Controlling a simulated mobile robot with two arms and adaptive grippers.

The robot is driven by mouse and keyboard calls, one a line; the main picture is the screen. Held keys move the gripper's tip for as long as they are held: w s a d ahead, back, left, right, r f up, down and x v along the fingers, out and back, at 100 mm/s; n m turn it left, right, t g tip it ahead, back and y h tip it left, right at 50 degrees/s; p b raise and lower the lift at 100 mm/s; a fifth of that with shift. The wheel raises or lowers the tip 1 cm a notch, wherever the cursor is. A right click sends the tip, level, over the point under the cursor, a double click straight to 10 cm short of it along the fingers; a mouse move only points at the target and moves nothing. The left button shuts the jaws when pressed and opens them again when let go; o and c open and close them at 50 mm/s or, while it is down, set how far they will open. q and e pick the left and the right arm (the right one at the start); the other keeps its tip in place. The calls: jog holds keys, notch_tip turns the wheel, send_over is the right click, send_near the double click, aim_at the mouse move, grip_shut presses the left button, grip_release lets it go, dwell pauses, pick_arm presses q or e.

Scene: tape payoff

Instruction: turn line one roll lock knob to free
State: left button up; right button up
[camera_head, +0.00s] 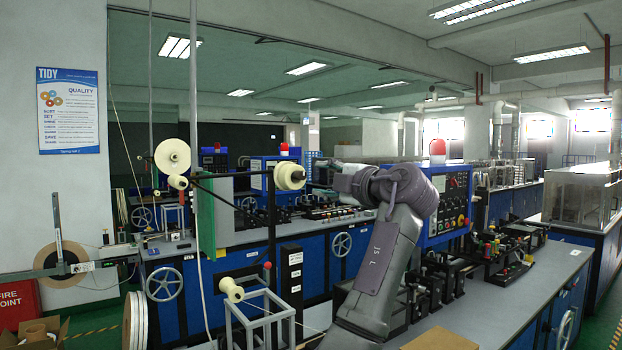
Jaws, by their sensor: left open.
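My left arm rises from the bottom middle and bends left at its wrist. My left gripper (314,176) is open and points left, partly lost against the dark machinery behind it. In the picture its tips are close to the cream flanged roller (289,176) on a black bar; I cannot tell whether they touch. At the far left a brown tape roll (43,268) is mounted on a payoff with a metal arm. A cream disc (172,157) and a small cream roller (178,182) stand at the bar's left end. I cannot clearly make out the roll lock knob. My right gripper is not in view.
A blue control box (445,205) with buttons and a red lamp stands behind my arm. A grey wire-frame stand (258,318) and cream spool (231,289) are low in front. A cardboard box (37,332) sits bottom left. Blue-fronted benches with handwheels fill the middle.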

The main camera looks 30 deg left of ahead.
pick_arm(q)
jog(key=v, duration=0.5)
jog(key=shift+d, duration=0.1)
